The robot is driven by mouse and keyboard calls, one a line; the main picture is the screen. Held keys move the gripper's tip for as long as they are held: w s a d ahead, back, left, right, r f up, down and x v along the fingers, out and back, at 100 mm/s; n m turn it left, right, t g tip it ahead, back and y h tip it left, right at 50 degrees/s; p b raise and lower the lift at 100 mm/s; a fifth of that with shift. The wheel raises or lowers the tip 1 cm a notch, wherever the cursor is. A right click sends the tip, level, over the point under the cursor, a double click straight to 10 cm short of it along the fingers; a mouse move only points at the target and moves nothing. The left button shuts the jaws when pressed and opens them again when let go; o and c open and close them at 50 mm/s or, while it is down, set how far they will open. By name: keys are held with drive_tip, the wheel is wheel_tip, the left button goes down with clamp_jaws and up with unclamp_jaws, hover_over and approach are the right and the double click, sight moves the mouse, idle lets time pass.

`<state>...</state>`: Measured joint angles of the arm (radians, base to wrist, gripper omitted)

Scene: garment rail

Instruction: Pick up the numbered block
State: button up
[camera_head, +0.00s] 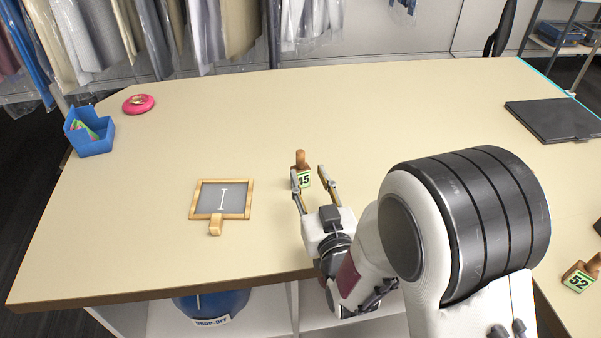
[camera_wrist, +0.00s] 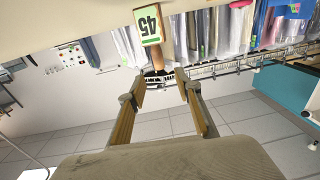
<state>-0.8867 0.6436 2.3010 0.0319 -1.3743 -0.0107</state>
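A wooden block with a brown knob and a green-edged label reading 45 (camera_head: 303,180) stands on the table near the middle in the head view. In the wrist view the same block (camera_wrist: 148,25) is at the top, upside down, its brown stem ending near my fingertips. My gripper (camera_head: 309,173) is open, with its two fingers spread and nothing held. In the wrist view my gripper (camera_wrist: 161,78) has an empty gap between its fingers. The block is just beyond the fingertips; whether they touch it I cannot tell. A second block, labelled 52 (camera_head: 578,281), stands at the right edge.
A wood-framed grey board (camera_head: 222,213) lies left of the block. A blue box (camera_head: 91,143) and a pink round dish (camera_head: 138,104) are at far left. A black flat case (camera_head: 555,121) lies at right. A blue drop-off bin (camera_head: 212,303) is below the table. The table's back middle is clear.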

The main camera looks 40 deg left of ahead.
sight(301, 156)
drive_tip(key=shift+x, duration=1.75)
drive_tip(key=shift+w+a, duration=0.1)
drive_tip(key=shift+x, duration=2.5)
clamp_jaws()
